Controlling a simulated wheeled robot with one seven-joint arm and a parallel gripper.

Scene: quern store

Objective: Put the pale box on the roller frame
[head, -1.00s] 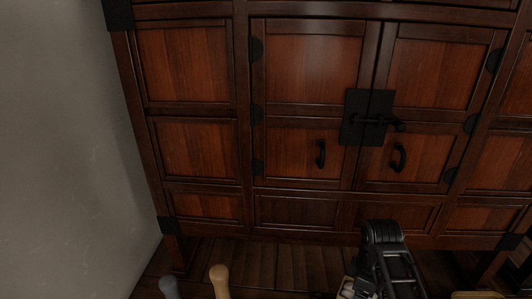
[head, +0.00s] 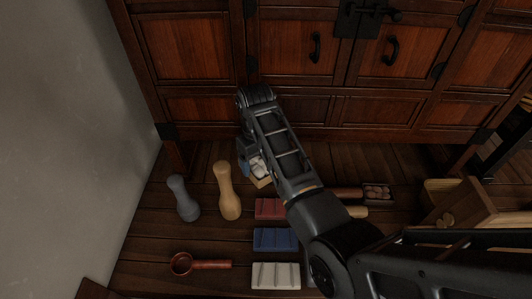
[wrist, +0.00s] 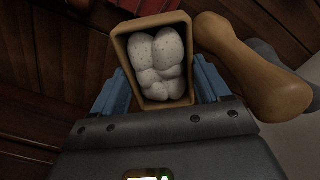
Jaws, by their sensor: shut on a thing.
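The pale box (wrist: 122,58) is a small light-wood open box holding white speckled rounded lumps. My gripper (wrist: 160,88) is shut on it, with a blue finger on each side in the wrist view. In the head view my gripper (head: 249,158) is low in front of the cabinet, and the box (head: 262,182) shows only partly beneath it. I cannot tell whether the box touches the floor. I cannot make out the roller frame for sure; a dark red roller-like bar (head: 347,193) and a paler one (head: 358,212) show partly behind my arm.
A tan waisted pin (head: 228,192) stands close to the box, with a grey one (head: 183,199) further left. The cabinet (head: 310,60) bounds the back.

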